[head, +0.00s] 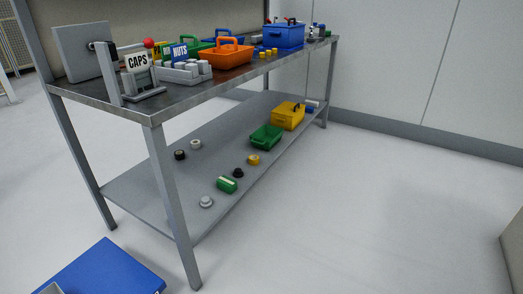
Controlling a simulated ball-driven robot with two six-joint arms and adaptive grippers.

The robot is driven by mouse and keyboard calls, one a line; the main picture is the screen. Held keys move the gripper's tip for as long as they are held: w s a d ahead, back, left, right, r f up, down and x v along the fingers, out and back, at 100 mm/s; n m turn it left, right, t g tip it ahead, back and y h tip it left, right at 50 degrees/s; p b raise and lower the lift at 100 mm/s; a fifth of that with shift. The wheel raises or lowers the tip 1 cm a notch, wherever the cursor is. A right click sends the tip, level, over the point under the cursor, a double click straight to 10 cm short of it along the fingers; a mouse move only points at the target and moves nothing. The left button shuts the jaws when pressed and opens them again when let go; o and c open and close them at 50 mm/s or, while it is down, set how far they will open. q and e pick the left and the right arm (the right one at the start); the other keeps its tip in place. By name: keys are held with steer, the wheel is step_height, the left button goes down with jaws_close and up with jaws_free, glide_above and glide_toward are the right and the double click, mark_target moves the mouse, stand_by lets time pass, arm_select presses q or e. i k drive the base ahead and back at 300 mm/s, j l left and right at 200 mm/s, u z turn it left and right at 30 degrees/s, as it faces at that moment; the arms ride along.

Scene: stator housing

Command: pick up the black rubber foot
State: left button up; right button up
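A small black round piece (238,173) lies on the lower shelf (150,190) of the workbench, between a green-and-white box and a yellow ring. It looks like the black rubber foot, but it is small in the picture. A second dark round piece (180,155) with a lighter centre lies further left on the same shelf, beside a pale ring; it may be a roll of tape. Neither of my grippers shows in the head view.
The bench top (190,95) carries a CAPS sign (138,62), an orange basket (226,54) and a blue box (284,37). The shelf also holds a green bin (267,137) and yellow bin (288,116). Front leg (172,200) rises nearby.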

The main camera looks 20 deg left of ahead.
mark_target(238, 173)
steer(key=i+u, duration=0.2)
steer(key=i, duration=0.4)
steer(key=i+l+u, duration=0.2)
steer(key=i, duration=0.4)
steer(key=i+j+u, duration=0.15)
steer(key=u, duration=0.3)
steer(key=i+u, duration=0.7)
steer(key=u, duration=0.15)
steer(key=i+l+u, duration=0.15)
steer(key=u, duration=0.3)
steer(key=i, duration=0.1)
